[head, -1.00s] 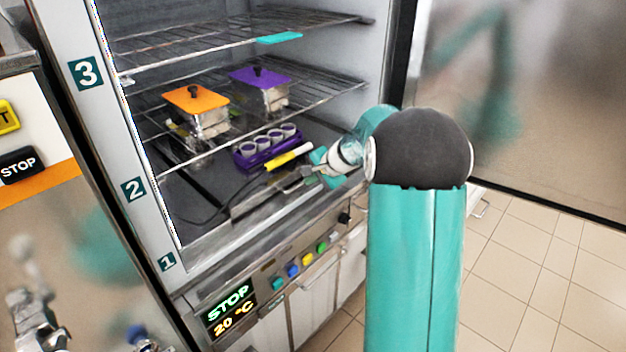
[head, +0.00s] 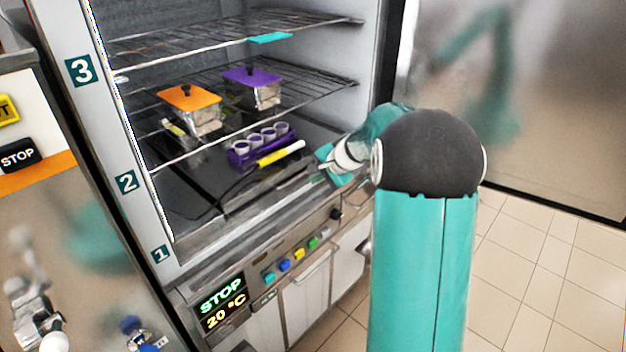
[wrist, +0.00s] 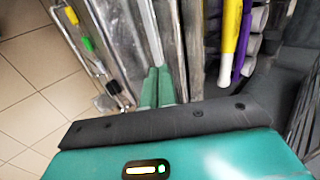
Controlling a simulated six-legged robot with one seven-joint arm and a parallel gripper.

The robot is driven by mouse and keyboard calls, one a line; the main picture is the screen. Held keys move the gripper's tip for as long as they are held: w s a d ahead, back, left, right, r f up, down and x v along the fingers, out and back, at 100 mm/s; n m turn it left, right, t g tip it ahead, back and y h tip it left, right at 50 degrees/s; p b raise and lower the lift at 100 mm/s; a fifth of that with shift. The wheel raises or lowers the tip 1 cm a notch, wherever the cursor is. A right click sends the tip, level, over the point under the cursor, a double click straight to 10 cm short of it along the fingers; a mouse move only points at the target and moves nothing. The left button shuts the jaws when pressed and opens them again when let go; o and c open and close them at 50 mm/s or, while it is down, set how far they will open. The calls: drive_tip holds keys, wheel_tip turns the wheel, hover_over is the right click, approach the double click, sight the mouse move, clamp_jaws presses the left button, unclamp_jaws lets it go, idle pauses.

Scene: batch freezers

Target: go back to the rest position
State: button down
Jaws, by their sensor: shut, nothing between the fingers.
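My gripper (wrist: 157,88) shows in the wrist view with its two teal fingers together and nothing between them. In the head view my arm bends at a dark round joint, and the gripper (head: 325,168) is at the front opening of the freezer, right of a yellow-handled probe (head: 280,153). The probe also shows in the wrist view (wrist: 232,35), right of the fingers and apart from them. In the head view the fingertips are small and partly hidden by my wrist.
A purple rack (head: 240,155) with several cups sits on the freezer's bottom. Orange-lidded (head: 188,97) and purple-lidded (head: 252,76) boxes stand on a wire shelf (head: 315,93). Coloured buttons (head: 285,266) line the front panel. Tiled floor (head: 545,270) is clear at right.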

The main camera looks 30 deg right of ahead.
drive_tip(key=v, duration=0.8)
drive_tip(key=s+a+r+n+g, duration=0.1)
drive_tip(key=s+a+r+n, duration=0.2)
drive_tip(key=s+a, duration=0.4)
drive_tip(key=s+a+r+n+g, duration=0.1)
drive_tip(key=s+a+r+n, duration=0.3)
drive_tip(key=a, duration=0.5)
drive_tip(key=s+a+f+n+h, duration=0.1)
drive_tip(key=s+a+n, duration=0.2)
drive_tip(key=s, duration=0.5)
drive_tip(key=s+a+f+n+h, duration=0.1)
drive_tip(key=s+a+n, duration=0.2)
drive_tip(key=s, duration=0.6)
drive_tip(key=shift+s+a+n+h, duration=0.15)
drive_tip(key=shift+a+n+h, duration=0.1)
drive_tip(key=shift+n+h, duration=0.2)
drive_tip(key=shift+d+f, duration=0.1)
